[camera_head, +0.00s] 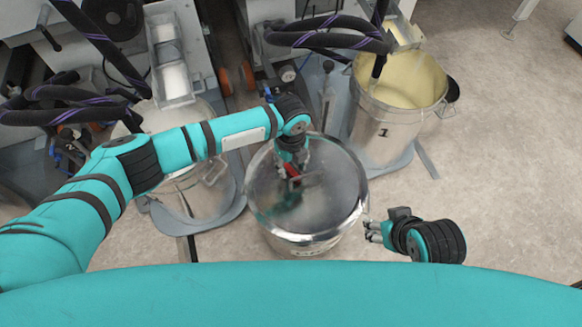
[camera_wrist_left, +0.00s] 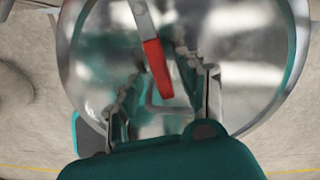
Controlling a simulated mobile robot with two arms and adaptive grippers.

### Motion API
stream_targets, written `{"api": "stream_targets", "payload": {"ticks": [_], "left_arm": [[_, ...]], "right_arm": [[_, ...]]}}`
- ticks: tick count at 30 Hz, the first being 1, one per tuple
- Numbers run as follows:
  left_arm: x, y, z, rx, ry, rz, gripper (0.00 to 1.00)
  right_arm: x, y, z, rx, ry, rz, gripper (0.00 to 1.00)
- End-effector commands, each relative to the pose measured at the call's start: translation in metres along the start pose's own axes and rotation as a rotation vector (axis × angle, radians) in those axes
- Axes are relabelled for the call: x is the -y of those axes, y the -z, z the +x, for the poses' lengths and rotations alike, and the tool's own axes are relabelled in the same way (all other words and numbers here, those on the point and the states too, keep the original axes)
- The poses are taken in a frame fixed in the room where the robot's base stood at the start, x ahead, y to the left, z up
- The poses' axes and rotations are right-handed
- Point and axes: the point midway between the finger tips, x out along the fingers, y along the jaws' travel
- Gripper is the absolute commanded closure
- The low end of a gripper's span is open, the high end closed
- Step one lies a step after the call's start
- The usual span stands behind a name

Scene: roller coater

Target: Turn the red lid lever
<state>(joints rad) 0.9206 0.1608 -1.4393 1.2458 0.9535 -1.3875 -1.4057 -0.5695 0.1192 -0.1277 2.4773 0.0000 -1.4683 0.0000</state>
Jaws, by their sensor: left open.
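The red lid lever (camera_wrist_left: 158,68) lies over the shiny round metal lid (camera_wrist_left: 245,50) in the left wrist view, with its bare metal part running up and to the left. In the head view the lever (camera_head: 291,169) is partly hidden by my left gripper (camera_head: 290,176), which is above the lid (camera_head: 335,190) of the closed drum. In the left wrist view my left gripper (camera_wrist_left: 165,98) is open, its fingers on either side of the red grip's lower end. I cannot tell whether they touch it. My right gripper (camera_head: 374,231) is right of the drum; its finger opening is too small to judge.
Another drum (camera_head: 200,190) stands at the left under my left arm. Black hoses (camera_head: 330,35) hang from the machine at the back. The floor (camera_head: 510,170) at the right is clear.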

Motion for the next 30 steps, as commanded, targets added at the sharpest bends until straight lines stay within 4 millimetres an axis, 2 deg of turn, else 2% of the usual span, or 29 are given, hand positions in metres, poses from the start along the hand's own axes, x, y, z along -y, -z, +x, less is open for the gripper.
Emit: {"api": "stream_targets", "payload": {"ticks": [11, 21, 30], "left_arm": [[0.0001, 0.0002, 0.0061, 0.000, 0.000, 0.000, 0.60], [0.0000, 0.0003, 0.0059, 0.000, 0.000, 0.000, 1.00], [0.0000, 0.0002, 0.0058, 0.000, 0.000, 0.000, 1.00]], "right_arm": [[0.0010, 0.0078, 0.0018, -0.036, 0.002, -0.001, 0.60], [0.0007, 0.0078, 0.0018, -0.036, 0.001, -0.001, 0.60], [0.0006, 0.0078, 0.0018, -0.036, 0.001, -0.001, 0.60]]}}
